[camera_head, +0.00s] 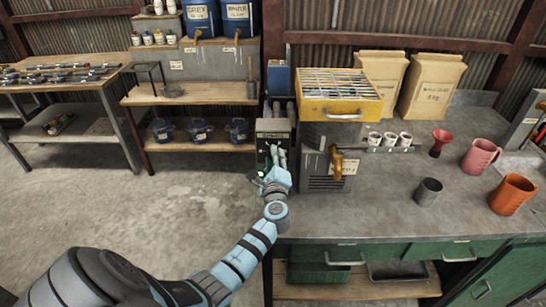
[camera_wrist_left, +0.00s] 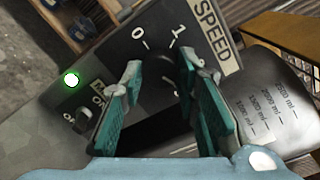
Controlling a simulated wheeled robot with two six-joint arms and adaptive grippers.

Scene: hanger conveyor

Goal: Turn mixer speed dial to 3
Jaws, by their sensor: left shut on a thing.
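The mixer's dark control panel (camera_wrist_left: 120,48) fills much of the left wrist view; the mixer (camera_head: 272,130) stands at the bench's left end in the head view. The black speed dial (camera_wrist_left: 170,70) sits below the marks 0 and 1, beside the SPEED label (camera_wrist_left: 213,32). My left gripper (camera_wrist_left: 160,82), also in the head view (camera_head: 276,160), has its teal fingers on either side of the dial and is shut on it. The fingers hide much of the dial, and I cannot tell its setting. My right gripper is out of view.
A lit green lamp (camera_wrist_left: 71,79) and a small on/off switch (camera_wrist_left: 82,120) lie left of the fingers. Right of the mixer are a yellow-topped grated box (camera_head: 340,110), white cups, a grey cup (camera_head: 428,191) and an orange mug (camera_head: 511,194). The floor at left is clear.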

